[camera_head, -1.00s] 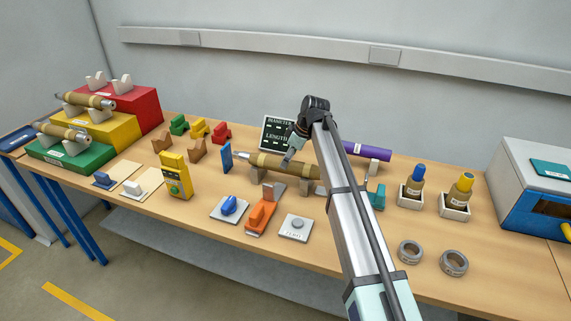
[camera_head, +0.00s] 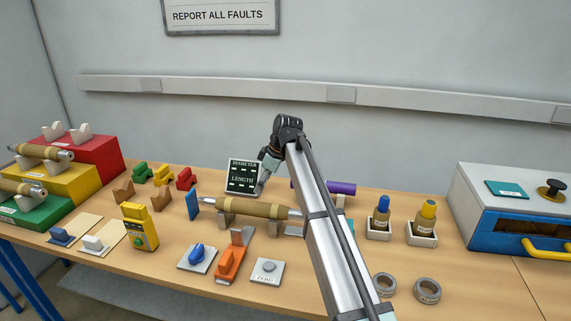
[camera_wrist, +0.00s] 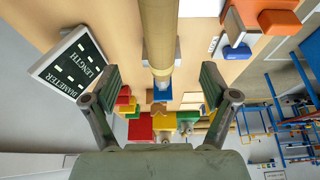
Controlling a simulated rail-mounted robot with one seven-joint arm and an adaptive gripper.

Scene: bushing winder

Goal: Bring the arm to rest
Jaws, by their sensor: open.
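My gripper (camera_wrist: 160,95) is open in the wrist view, its two fingers spread with nothing between the pads. Beyond them a long tan bushing (camera_wrist: 159,25) runs down the middle of that picture. In the head view my gripper (camera_head: 265,182) is small and partly hidden, near the dark gauge display (camera_head: 242,177) and behind the tan bushing (camera_head: 255,208), which lies level on grey supports. The head view does not show clearly how far the gripper is from the bushing. My arm reaches from the lower right towards the back of the bench.
A blue knob plate (camera_head: 197,257), an orange lever (camera_head: 228,265) and a grey button plate (camera_head: 267,271) stand in front of the bushing. Red, yellow and green steps (camera_head: 90,160) are at left. Tape rolls (camera_head: 427,291) and a blue-grey machine (camera_head: 515,215) are at right.

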